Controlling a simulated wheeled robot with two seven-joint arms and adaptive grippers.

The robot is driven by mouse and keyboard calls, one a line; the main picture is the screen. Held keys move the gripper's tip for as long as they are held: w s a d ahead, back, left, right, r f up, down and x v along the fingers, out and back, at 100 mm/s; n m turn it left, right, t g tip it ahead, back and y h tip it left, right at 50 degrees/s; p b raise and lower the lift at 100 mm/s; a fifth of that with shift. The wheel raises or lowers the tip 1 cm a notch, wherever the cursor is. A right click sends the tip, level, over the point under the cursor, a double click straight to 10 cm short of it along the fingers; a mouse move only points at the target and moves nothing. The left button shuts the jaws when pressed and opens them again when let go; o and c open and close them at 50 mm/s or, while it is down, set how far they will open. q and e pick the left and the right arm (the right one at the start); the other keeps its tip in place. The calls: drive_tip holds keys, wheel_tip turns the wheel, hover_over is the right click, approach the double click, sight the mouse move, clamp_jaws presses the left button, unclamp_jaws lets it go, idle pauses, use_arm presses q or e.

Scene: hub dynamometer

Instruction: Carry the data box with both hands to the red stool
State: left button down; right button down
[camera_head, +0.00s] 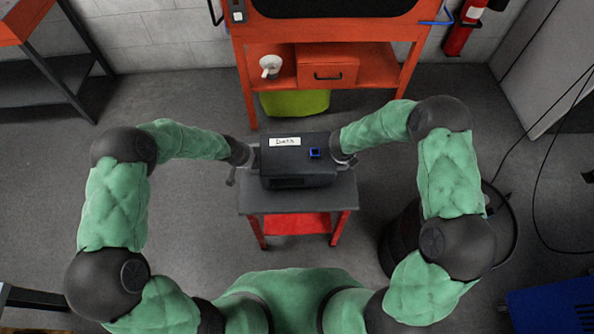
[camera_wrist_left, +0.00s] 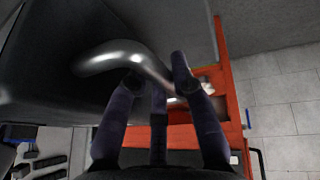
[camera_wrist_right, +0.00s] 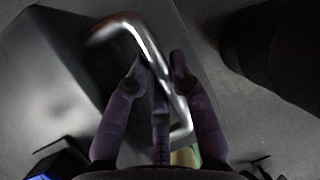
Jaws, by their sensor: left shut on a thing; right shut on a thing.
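The dark data box (camera_head: 300,172) with a white "Data" label is in the middle of the head view, over the grey top of the red-legged stool (camera_head: 257,204). I cannot tell whether it rests on the top or hangs just above. My left gripper (camera_head: 243,157) is at the box's left side, shut on a shiny metal handle (camera_wrist_left: 110,55) in the left wrist view. My right gripper (camera_head: 343,158) is at the right side, shut on the other handle (camera_wrist_right: 151,42) in the right wrist view. Gripper fingers are small in the head view.
An orange bench (camera_head: 370,68) with a drawer and a white cup (camera_head: 270,66) stands behind the stool. A yellow-green bin (camera_head: 295,103) is under it. A dark drum (camera_head: 400,238) stands right of the stool, partly behind my right arm. Floor left of the stool is clear.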

use_arm(q)
drive_tip(key=shift+w+f+b, duration=0.1)
drive_tip(key=shift+f+b, duration=0.55)
drive_tip(key=shift+b, duration=0.05)
use_arm(e)
drive_tip(key=shift+w+f, duration=0.1)
drive_tip(key=shift+f, duration=0.6)
use_arm(q)
drive_tip(key=c, duration=1.4)
unclamp_jaws()
drive_tip(key=shift+f, duration=0.15)
use_arm(e)
drive_tip(key=c, duration=1.4)
unclamp_jaws()
drive_tip(key=shift+f, duration=0.15)
use_arm(q)
drive_tip(key=o, duration=0.3)
use_arm(e)
drive_tip(key=o, duration=0.3)
drive_tip(key=shift+s+a+r, duration=0.1)
drive_tip(key=shift+s+r, duration=0.15)
drive_tip(key=shift+r, duration=0.25)
use_arm(q)
drive_tip(key=v, duration=1.2)
use_arm(e)
drive_tip(key=v, duration=1.1)
drive_tip(key=shift+s, duration=0.15)
